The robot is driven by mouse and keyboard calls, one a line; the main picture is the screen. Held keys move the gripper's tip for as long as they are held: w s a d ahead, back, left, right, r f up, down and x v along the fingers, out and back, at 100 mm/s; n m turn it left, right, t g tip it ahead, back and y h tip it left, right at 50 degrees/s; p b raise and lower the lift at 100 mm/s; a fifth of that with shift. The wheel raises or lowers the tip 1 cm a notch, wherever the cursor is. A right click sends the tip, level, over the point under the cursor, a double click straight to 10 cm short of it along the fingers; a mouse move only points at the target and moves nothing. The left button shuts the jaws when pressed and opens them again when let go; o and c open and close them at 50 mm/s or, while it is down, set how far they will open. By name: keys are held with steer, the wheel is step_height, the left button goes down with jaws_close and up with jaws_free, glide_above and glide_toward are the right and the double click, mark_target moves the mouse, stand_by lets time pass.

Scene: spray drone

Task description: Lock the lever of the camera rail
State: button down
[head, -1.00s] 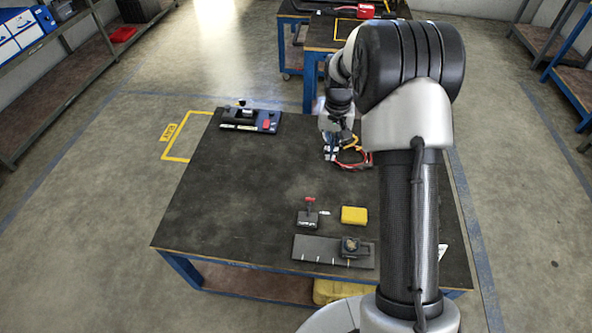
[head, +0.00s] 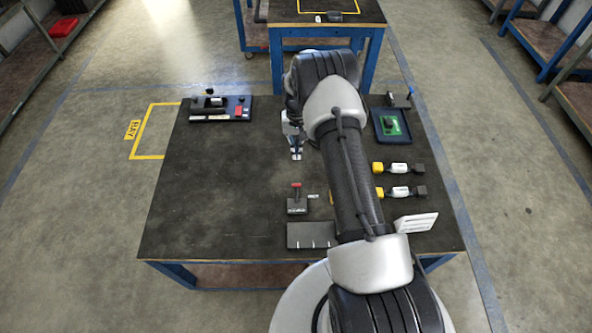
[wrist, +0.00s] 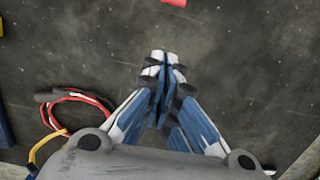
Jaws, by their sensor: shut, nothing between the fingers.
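A small dark block with an upright red-tipped lever (head: 297,203) stands near the front middle of the table. Beside it lies a dark plate with white tick marks (head: 310,236); my arm hides its right part. I cannot tell for certain which of these belongs to the camera rail. My gripper (head: 295,153) is shut and empty, beyond the red-tipped lever and apart from it. In the wrist view the closed fingers (wrist: 165,58) point towards a red piece (wrist: 173,2) cut off by the top edge, likely the lever's tip.
A black device with a red part (head: 220,107) sits at the far left. A green board in a tray (head: 391,125), two yellow-and-white connectors (head: 398,168) and a white card (head: 416,222) lie on the right. Red and yellow wires (wrist: 75,110) lie beside my gripper.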

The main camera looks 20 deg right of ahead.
mark_target(297, 194)
steer(key=f+b, duration=0.1)
steer(key=f, duration=0.2)
steer(key=s+f+b, duration=0.1)
steer(key=f, duration=0.2)
steer(key=f+b, duration=0.1)
steer(key=f, duration=0.3)
steer(key=shift+s+a, duration=0.15)
steer(key=shift+a, duration=0.2)
steer(key=shift+s+a+r, duration=0.35)
steer(key=shift+s+r, duration=0.15)
steer(key=shift+s, duration=0.3)
steer(key=shift+s+a+r, duration=0.3)
steer(key=shift+s+r, duration=0.2)
steer(key=shift+s, duration=0.25)
steer(key=shift+r, duration=0.15)
steer(key=shift+s+r+t+p, duration=0.15)
steer(key=shift+t+p, duration=0.15)
